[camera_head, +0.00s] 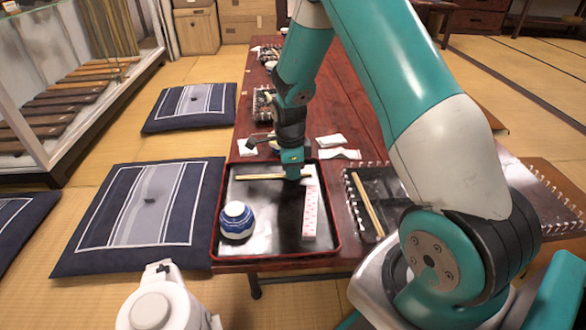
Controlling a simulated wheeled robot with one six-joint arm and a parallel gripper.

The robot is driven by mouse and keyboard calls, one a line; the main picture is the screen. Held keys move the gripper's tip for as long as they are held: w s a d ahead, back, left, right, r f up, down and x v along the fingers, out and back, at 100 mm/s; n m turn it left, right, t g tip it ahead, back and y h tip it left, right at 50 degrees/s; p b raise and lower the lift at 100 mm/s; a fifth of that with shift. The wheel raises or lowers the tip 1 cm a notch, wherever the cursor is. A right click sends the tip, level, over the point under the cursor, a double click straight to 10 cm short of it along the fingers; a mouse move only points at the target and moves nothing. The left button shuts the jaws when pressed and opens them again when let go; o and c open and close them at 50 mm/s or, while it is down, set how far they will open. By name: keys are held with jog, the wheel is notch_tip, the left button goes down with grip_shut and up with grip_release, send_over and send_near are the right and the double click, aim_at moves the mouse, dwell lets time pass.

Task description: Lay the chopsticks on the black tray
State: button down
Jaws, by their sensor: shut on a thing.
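The black tray (275,251) with a red rim lies on the near end of the low red-brown table. My gripper (292,178) points down over the far part of this tray. It is shut on the pale chopsticks (255,177), which lie crosswise and stick out to its left. The chopsticks are low over the tray's far side; I cannot tell whether they touch it. Their right end is partly hidden by the gripper.
On the tray are a blue-and-white lidded bowl (237,220) and a pale patterned paper strip (310,212). A dark laced-edge tray with another pair of sticks (368,206) is to the right. White napkins (331,140) lie beyond. Floor cushions (149,198) are left.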

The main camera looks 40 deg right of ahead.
jog(key=c, duration=1.3)
grip_release()
jog(key=shift+f, duration=0.6)
jog(key=shift+o, duration=0.5)
notch_tip(320, 180, up, 13)
jog(key=p, duration=0.7)
jog(key=shift+w+a, duration=0.2)
jog(key=shift+a, duration=0.05)
jog(key=s+a+r+n+y, duration=0.1)
jog(key=s+a+r+n, duration=0.2)
jog(key=a+r+n, duration=0.35)
jog(key=s+a+r+n+y, duration=0.1)
jog(key=s+a+r+n, duration=0.35)
jog(key=a+n, duration=0.25)
jog(key=s+a+r+n+y, duration=0.1)
jog(key=s+a+r+n, duration=0.3)
jog(key=s+n, duration=0.4)
jog(key=s+a+r+n+y, duration=0.1)
jog(key=s+a+r+n, duration=0.3)
jog(key=s+n, duration=0.4)
jog(key=shift+s+a+r+n+y, duration=0.2)
jog(key=shift+a+n+y, duration=0.35)
jog(key=shift+n, duration=0.7)
